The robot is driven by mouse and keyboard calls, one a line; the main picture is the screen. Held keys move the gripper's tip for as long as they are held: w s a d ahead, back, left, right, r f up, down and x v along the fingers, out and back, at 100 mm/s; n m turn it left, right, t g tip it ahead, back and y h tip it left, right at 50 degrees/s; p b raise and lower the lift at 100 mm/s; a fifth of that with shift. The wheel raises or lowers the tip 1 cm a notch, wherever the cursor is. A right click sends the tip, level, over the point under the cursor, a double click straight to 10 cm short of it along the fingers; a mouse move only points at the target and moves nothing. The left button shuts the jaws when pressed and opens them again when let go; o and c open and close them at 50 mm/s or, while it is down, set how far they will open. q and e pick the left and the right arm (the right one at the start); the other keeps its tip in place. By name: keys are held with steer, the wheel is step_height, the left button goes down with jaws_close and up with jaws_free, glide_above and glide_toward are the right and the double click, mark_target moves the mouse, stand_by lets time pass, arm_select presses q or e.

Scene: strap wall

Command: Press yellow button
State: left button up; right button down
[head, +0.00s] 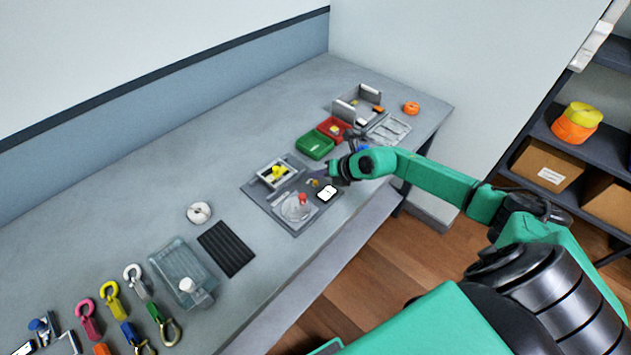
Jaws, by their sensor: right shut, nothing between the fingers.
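A dark grey panel (262,196) lies on the bench near the middle of the view. A yellow button-like piece (278,172) stands in a pale square frame on the panel's far left part. A red knob (302,198) sits on a clear round base nearer the front. My right gripper (317,176) reaches in from the right, shut and empty, low over the panel's right edge. It is to the right of the yellow piece, with a visible gap. Its fingertips are small and dark, and their exact height is hard to tell. My left gripper is not in view.
Green (315,146) and red (334,129) bins stand behind the panel. A white-screened device (327,193) lies at its right. A black ribbed mat (227,248), a clear box (183,273) and several coloured hooks lie toward the front left.

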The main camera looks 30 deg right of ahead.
stand_by(0.6)
steer(key=shift+f, duration=0.45)
steer(key=shift+f+b, duration=0.4)
steer(key=shift+b, duration=0.15)
steer(key=shift+r, duration=0.1)
stand_by(0.5)
steer(key=shift+r+p, duration=0.75)
steer(key=shift+p, duration=0.15)
step_height(320, 180, up, 5)
steer(key=p, duration=0.5)
